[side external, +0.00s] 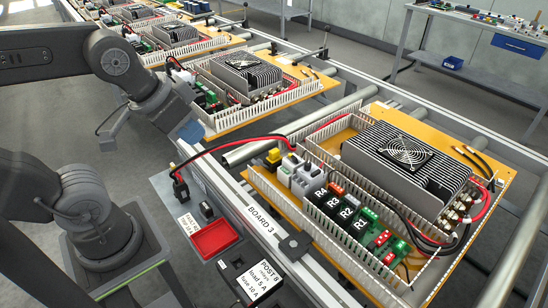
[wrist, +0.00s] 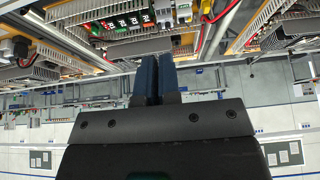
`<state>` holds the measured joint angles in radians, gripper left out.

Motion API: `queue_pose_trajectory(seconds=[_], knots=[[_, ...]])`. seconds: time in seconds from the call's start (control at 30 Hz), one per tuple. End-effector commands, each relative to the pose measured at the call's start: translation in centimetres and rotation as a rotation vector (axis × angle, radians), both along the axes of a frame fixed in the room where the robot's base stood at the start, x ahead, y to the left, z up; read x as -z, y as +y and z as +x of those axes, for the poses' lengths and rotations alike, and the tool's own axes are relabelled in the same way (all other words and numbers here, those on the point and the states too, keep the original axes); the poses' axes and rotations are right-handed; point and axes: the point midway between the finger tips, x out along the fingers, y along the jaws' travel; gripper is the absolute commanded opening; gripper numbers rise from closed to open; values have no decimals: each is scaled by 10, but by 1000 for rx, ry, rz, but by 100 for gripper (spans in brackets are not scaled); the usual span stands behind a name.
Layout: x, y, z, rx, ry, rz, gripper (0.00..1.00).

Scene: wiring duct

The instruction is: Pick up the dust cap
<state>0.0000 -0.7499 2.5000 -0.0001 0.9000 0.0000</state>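I cannot pick out a dust cap for certain in either view. A small black part (side external: 206,209) lies on the grey side plate behind the red tray, but it is too small to identify. A black plug (side external: 180,187) on a red and black cable stands on the same plate. My gripper (side external: 189,131) is in the air left of the boards, above and behind that plate. In the wrist view my gripper (wrist: 158,62) shows two blue fingers side by side, shut with nothing visible between them.
The red tray (side external: 214,238) sits on the side plate, with a labelled black box (side external: 250,282) in front. Board 3 (side external: 285,212) carries white ducts, relays and a finned fan unit (side external: 408,155). More boards stand along the rail behind. A workbench (side external: 480,35) is at the back right.

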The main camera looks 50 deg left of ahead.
Motion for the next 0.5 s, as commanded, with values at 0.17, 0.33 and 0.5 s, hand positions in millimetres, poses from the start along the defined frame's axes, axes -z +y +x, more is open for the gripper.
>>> queue_pose_trajectory(seconds=[0.17, 0.33, 0.5], knots=[[0, 0, 0, 0, 0, 0, 21], [0, 0, 0, 0, 0, 0, 37], [0, 0, 0, 0, 0, 0, 54]])
